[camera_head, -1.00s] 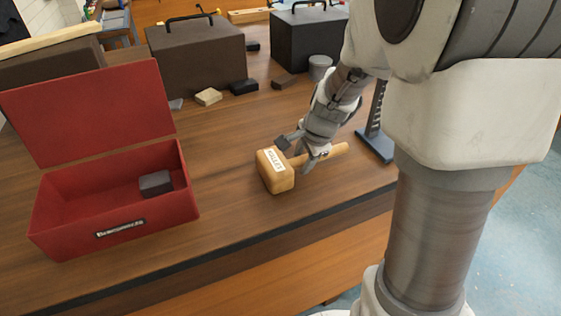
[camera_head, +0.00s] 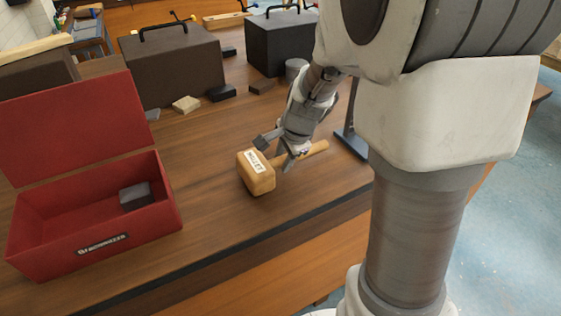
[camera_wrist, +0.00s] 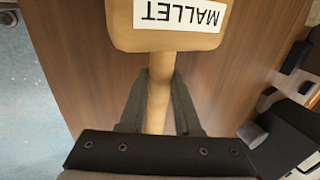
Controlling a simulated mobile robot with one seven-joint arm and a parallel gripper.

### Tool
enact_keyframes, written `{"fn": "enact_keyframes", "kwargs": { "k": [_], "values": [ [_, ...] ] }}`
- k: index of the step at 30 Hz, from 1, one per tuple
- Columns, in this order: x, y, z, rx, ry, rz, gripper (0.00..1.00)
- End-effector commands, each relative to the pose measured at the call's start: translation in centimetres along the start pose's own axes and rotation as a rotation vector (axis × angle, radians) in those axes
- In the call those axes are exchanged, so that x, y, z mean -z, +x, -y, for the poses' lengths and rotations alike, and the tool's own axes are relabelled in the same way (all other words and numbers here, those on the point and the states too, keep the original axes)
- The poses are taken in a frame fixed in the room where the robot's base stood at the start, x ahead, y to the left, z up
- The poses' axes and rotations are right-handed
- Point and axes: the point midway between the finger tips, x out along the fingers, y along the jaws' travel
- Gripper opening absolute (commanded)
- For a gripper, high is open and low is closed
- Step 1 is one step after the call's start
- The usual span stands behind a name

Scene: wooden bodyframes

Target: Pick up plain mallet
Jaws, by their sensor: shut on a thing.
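The plain mallet (camera_head: 256,173) is a light wooden mallet with a white label reading MALLET. It lies on the workbench (camera_head: 205,215) in the head view, head to the left and handle running right. My gripper (camera_head: 277,154) comes down over the handle just behind the head. In the wrist view, the fingers of my gripper (camera_wrist: 160,82) are on both sides of the handle (camera_wrist: 158,100), shut on it close to the head (camera_wrist: 165,35). I cannot tell any gap between the mallet and the bench.
An open red toolbox (camera_head: 150,223) with a dark block (camera_head: 136,196) inside stands at the left. Dark cases (camera_head: 175,68) and small blocks (camera_head: 187,104) are at the back. A dark stand (camera_head: 350,142) is close right of the handle. The bench's front edge (camera_head: 235,243) is near.

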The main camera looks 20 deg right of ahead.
Motion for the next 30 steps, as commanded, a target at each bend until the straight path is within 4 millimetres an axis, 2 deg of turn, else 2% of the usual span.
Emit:
{"fn": "enact_keyframes", "kwargs": {
  "k": [5, 15, 23, 30],
  "values": [
    [0.1, -3.3, 1.5, 0.005, 0.0, -0.002, 0.0],
    [5.5, -9.2, -2.3, 0.005, 0.006, -0.004, 0.0],
    [7.7, -11.9, -3.7, 0.002, 0.002, -0.001, 0.0],
    [8.1, -13.8, -3.4, 0.002, 0.001, -0.001, 0.0]
  ]
}}
